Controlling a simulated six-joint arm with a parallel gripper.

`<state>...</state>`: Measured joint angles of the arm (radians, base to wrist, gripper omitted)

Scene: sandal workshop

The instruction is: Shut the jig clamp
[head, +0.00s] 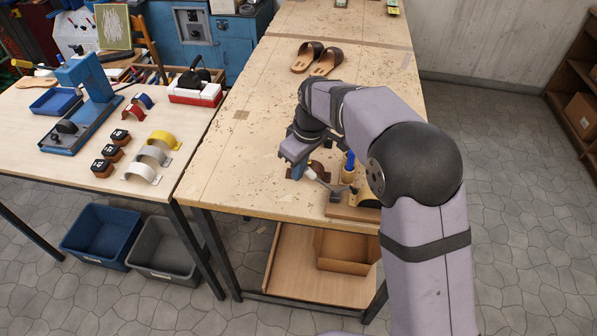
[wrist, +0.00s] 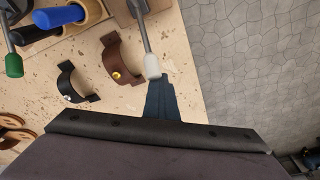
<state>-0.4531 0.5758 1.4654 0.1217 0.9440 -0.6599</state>
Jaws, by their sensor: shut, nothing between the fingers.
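The jig (head: 352,210) is a wooden block near the front right edge of the workbench, partly hidden by my arm. Its metal clamp lever (head: 337,188) reaches out left toward my gripper (head: 303,172). In the wrist view the lever (wrist: 142,28) ends in a pale grey tip (wrist: 152,67). My shut, empty gripper (wrist: 160,82) is at that tip; I cannot tell whether they touch. A brown strap with a brass stud (wrist: 122,62) and a black strap (wrist: 73,84) lie beside it. Whether the clamp is open is unclear.
A blue handle (wrist: 58,16) and a green-tipped lever (wrist: 14,64) are close by. Brown sandals (head: 316,58) lie at the back of the bench. Bench space left of my gripper is clear. The side table (head: 60,185) carries strap pieces and a blue press (head: 85,100).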

